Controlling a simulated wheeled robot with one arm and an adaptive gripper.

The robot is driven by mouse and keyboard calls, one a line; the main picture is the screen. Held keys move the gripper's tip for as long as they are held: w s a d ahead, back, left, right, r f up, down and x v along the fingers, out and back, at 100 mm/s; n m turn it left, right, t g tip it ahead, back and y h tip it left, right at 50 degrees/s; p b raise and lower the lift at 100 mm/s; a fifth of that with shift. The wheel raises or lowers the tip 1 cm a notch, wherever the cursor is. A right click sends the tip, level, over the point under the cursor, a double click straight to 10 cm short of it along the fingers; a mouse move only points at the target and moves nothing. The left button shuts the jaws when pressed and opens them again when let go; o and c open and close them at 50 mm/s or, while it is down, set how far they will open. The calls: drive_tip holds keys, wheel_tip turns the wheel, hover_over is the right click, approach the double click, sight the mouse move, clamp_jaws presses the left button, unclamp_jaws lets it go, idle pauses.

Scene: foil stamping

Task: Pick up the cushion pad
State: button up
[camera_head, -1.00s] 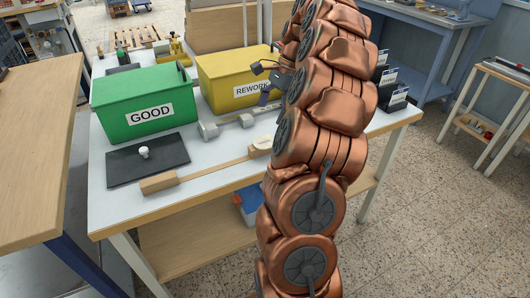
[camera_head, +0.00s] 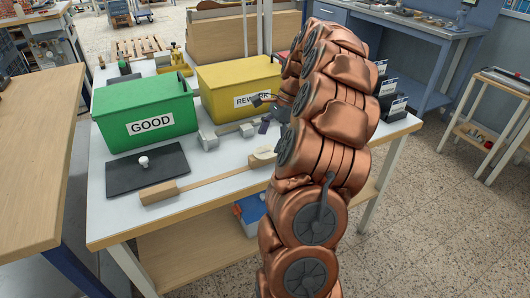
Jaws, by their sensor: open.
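A dark flat rectangular pad (camera_head: 120,177) lies on the table at front left, with a small white knob (camera_head: 144,161) on it. I cannot tell for certain whether this is the cushion pad. My gripper (camera_head: 262,114) is open over the table in front of the yellow bin, well to the right of the dark pad. Its dark fingers are small and partly hidden by my copper-coloured arm. A grey metal piece with block-like ends (camera_head: 209,137) lies just left of the gripper. Whatever lies behind my arm is hidden.
A green GOOD bin (camera_head: 114,128) and a yellow REWORK bin (camera_head: 216,82) stand behind. A wooden-handled tool (camera_head: 160,192) lies along the front edge. Dark card holders (camera_head: 392,106) stand at right. A wooden bench (camera_head: 30,170) is at left.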

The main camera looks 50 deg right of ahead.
sight(266, 152)
drive_tip(key=shift+x, duration=1.05)
drive_tip(key=c, duration=0.9)
